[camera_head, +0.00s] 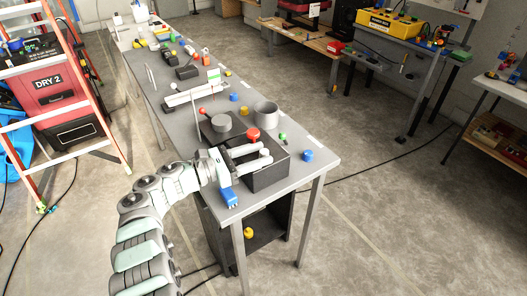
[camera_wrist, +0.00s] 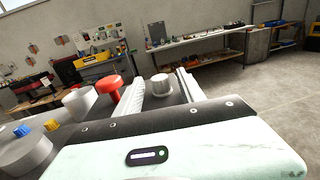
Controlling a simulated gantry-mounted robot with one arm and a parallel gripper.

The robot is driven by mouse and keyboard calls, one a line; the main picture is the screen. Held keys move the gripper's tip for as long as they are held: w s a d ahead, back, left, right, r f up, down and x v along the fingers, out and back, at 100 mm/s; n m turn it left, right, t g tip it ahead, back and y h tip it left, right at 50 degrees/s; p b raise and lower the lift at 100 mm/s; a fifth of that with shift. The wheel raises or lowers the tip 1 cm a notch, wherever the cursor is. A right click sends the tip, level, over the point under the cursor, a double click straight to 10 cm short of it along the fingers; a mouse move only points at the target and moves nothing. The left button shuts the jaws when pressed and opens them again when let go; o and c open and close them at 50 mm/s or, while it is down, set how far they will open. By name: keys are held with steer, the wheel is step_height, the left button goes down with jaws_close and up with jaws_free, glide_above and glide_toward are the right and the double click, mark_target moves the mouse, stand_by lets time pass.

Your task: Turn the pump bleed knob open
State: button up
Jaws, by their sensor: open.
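My gripper (camera_head: 264,153) reaches right over a black box-shaped unit (camera_head: 270,177) near the front end of the grey bench. Its two pale fingers are open and apart; they also show in the wrist view (camera_wrist: 159,77). A red round-topped knob (camera_head: 253,134) stands just beyond the fingers in the head view. In the wrist view the red knob (camera_wrist: 109,84) is left of the left finger. No label shows which is the bleed knob.
A grey cup (camera_head: 265,113) and a dark unit with a round grey top (camera_head: 221,124) stand behind the gripper. A blue cap (camera_head: 307,155) lies right of the black unit. The floor to the right is open.

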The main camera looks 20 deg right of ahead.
steer(key=a, duration=0.9)
steer(key=shift+s, duration=0.25)
